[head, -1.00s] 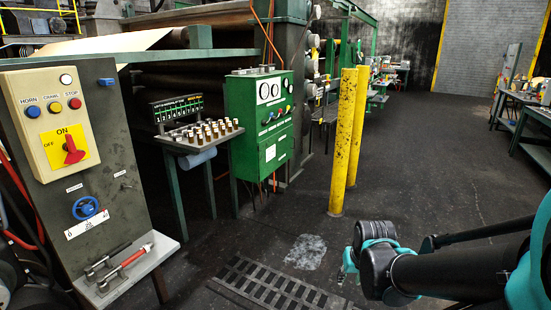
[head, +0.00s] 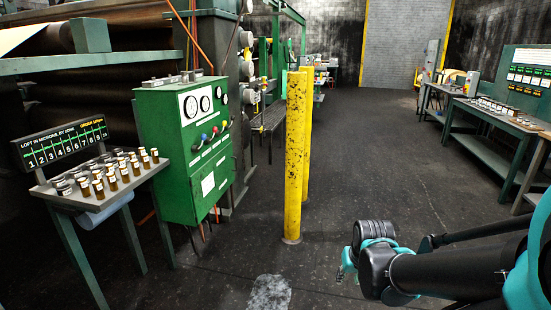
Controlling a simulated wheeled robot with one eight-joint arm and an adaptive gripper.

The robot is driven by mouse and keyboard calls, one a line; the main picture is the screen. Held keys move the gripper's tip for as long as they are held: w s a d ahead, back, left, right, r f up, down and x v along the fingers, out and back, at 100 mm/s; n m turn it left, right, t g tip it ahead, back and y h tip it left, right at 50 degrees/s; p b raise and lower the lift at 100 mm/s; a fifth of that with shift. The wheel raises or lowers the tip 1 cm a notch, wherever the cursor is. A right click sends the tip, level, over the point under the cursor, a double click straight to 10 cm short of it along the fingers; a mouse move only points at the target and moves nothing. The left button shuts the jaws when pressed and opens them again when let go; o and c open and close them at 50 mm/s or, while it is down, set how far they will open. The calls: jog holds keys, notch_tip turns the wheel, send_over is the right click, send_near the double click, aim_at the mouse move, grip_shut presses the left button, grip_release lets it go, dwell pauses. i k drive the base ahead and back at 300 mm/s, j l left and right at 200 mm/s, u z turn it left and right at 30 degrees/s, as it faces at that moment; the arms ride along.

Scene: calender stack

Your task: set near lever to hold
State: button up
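I cannot make out a lever marked hold in the head view now. The grey console with the two levers at its foot, one with a red handle, is out of frame. The green cabinet (head: 187,155) has round gauges and a row of small coloured knobs (head: 208,137); its labels are too small to read. My gripper (head: 344,268) is low at the right of the view, over the floor and away from every control. Its fingers are small and partly hidden by my arm, so whether they are open does not show.
A sample stand (head: 105,178) with several small jars and a loft display (head: 62,143) is at the left. Yellow posts (head: 294,155) rise right of the cabinet. Green benches (head: 490,125) line the right side. The dark floor (head: 375,170) between is open.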

aim_at(203, 136)
jog(key=i+j+z, duration=0.45)
jog(key=i+j, duration=0.4)
jog(key=j, duration=0.1)
